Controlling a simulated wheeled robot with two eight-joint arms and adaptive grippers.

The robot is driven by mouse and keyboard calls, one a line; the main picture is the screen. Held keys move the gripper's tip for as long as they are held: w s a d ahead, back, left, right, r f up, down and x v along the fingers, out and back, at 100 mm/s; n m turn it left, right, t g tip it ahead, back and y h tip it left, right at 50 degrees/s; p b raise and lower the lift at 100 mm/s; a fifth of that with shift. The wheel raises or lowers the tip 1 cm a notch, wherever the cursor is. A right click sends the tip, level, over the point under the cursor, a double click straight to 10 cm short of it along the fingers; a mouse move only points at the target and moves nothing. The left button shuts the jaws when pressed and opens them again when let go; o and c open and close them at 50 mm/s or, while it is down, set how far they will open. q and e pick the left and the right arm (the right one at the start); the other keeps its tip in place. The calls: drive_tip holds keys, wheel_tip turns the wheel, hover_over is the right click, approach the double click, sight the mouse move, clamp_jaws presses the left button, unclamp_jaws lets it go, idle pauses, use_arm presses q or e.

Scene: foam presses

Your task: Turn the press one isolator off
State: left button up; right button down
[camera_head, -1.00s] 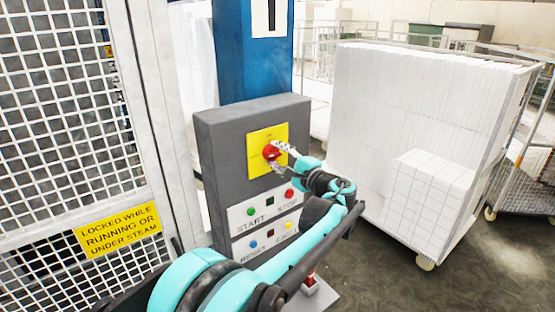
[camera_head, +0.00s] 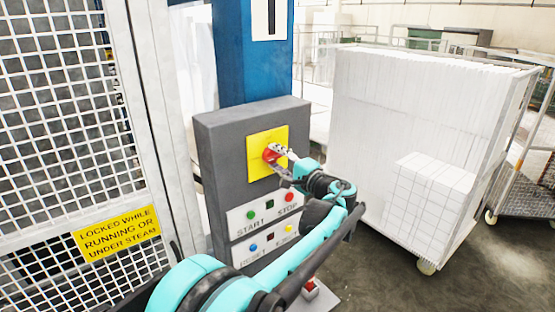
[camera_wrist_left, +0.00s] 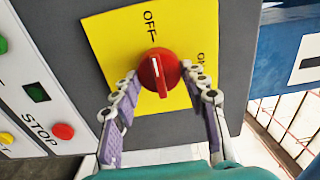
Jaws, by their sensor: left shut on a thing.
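The isolator is a round red knob (camera_head: 268,155) on a yellow plate (camera_head: 256,141), on the upper front of the grey control box (camera_head: 217,155). In the left wrist view the red knob (camera_wrist_left: 158,70) shows OFF above it and ON to its right. Its raised ridge runs roughly up and down, with a pale line on the upper part, roughly in line with OFF. My left gripper (camera_head: 276,156) is shut on the knob. The left wrist view shows its fingertips (camera_wrist_left: 159,74) at the knob's two sides. My right gripper is in neither view.
Start, stop and reset buttons (camera_head: 265,219) sit on white panels below the isolator. A mesh guard (camera_head: 70,110) with a yellow warning sign (camera_head: 117,233) stands at the left. A wheeled cart (camera_head: 425,266) of white foam blocks (camera_head: 400,110) stands at the right.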

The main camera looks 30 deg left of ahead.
use_arm(q)
drive_tip(key=o, duration=1.2)
drive_tip(key=shift+c, duration=0.2)
drive_tip(key=v, duration=1.2)
drive_tip(key=shift+s+f, duration=0.1)
